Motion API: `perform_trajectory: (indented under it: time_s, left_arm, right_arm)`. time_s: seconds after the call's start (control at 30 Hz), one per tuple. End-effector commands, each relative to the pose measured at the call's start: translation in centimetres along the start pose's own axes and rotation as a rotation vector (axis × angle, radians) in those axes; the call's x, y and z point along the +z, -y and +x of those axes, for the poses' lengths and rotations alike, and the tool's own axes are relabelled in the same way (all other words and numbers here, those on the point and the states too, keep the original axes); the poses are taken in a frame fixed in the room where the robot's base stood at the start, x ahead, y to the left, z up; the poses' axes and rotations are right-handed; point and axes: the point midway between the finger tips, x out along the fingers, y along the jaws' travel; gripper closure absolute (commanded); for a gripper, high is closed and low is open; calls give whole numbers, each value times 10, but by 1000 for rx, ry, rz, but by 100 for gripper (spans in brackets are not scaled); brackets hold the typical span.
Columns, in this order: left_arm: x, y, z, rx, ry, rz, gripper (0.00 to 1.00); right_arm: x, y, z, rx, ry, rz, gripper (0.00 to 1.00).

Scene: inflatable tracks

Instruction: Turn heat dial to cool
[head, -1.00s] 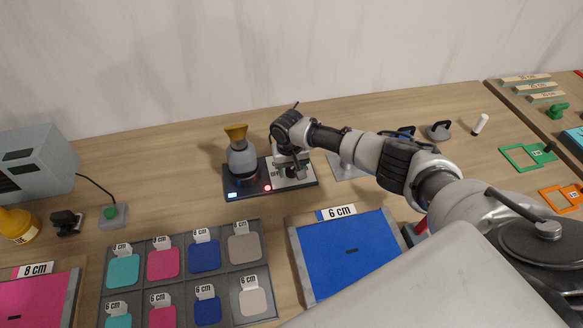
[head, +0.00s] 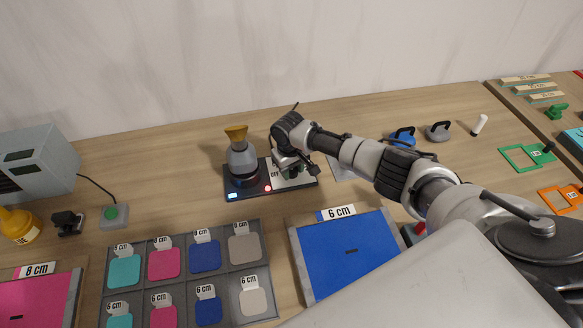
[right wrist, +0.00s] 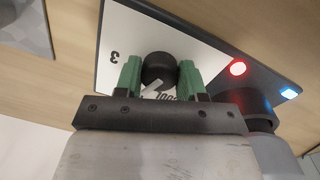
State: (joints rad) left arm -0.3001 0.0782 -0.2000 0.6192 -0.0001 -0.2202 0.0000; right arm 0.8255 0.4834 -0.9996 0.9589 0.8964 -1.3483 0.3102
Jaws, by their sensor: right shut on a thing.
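The heat dial is a black round knob (right wrist: 158,66) on a white plate (right wrist: 112,45) marked with a 3 and partly covered lettering. My right gripper (right wrist: 158,80) has its green fingers on both sides of the knob, shut on it. In the head view my right gripper (head: 289,168) is over the right half of the dark control base (head: 251,190) and hides the dial. The word OFF shows on the plate beside it. I cannot read which mark the dial points to. My left gripper is not in view.
A grey device with a gold funnel top (head: 237,145) stands on the base, close left of my gripper. A red light (head: 267,188) and a blue display (head: 233,195) are lit. A grey swatch tray (head: 228,293) and a blue panel (head: 345,255) lie in front.

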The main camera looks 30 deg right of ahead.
Motion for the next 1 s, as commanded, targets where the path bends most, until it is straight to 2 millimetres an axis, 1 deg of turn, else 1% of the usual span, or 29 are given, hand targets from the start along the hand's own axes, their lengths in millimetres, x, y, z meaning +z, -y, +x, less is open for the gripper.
perform_trajectory:
  time_s: [0.7, 1.0]
  left_arm:
    - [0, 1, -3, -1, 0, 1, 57]
    - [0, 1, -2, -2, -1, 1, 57]
  right_arm:
    - [0, -2, -1, 2, -36, -671, 84]
    - [-1, -3, -1, 3, -49, -889, 84]
